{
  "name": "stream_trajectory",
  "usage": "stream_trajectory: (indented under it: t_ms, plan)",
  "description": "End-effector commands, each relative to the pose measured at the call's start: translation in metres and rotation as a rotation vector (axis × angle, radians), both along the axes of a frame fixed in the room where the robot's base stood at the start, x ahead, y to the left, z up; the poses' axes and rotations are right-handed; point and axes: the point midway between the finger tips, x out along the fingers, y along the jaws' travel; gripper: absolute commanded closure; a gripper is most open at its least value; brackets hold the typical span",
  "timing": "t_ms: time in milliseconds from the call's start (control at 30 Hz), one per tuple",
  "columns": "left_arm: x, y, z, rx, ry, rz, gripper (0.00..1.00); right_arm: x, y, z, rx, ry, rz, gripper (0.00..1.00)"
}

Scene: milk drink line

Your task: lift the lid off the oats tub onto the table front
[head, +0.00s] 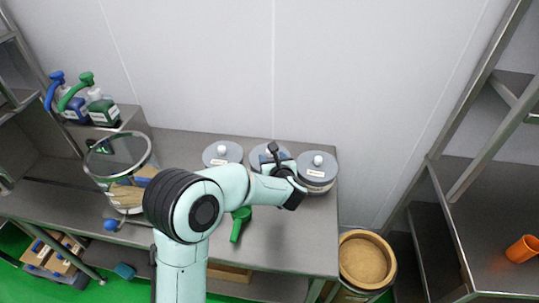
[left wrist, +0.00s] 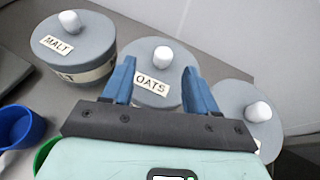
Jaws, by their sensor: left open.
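The oats tub is the middle of three grey lidded tubs at the back right of the table. In the left wrist view its grey lid (left wrist: 176,71) carries an OATS label and a white knob (left wrist: 164,56). The lid sits on the tub. My left gripper (head: 276,158) is over this tub in the head view and hides most of it. In the left wrist view its blue fingers (left wrist: 160,85) are open, apart, with the lid showing between them and nothing held. The table front (head: 285,245) is bare. My right gripper is not in view.
The malt tub (left wrist: 72,42) stands left of the oats tub, and another tub (head: 317,172) stands close on its right. A green scoop (head: 240,222) lies left of the bare front area. A glass-walled vessel (head: 118,155) stands at left. A round brown-topped bin (head: 366,260) stands beyond the table's right edge.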

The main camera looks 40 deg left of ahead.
Motion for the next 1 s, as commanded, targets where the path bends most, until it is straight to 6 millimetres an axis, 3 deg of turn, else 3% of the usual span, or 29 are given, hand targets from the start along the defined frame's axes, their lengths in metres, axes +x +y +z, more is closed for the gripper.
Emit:
stream_trajectory:
  t_ms: [267,600,900,933,1000]
  plan:
    - [0.017,0.019,-0.010,0.000,0.002,0.001,0.42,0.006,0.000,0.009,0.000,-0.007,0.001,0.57]
    - [0.047,0.045,-0.027,0.000,-0.001,0.001,0.42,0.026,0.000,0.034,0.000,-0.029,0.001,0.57]
    - [0.050,0.049,-0.032,-0.001,-0.001,-0.001,0.42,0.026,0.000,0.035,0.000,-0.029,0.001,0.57]
    - [0.050,0.049,-0.032,-0.001,-0.001,-0.001,0.45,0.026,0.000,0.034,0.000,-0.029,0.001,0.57]
    - [0.050,0.049,-0.032,-0.001,-0.001,-0.001,0.68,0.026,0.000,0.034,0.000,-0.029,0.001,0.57]
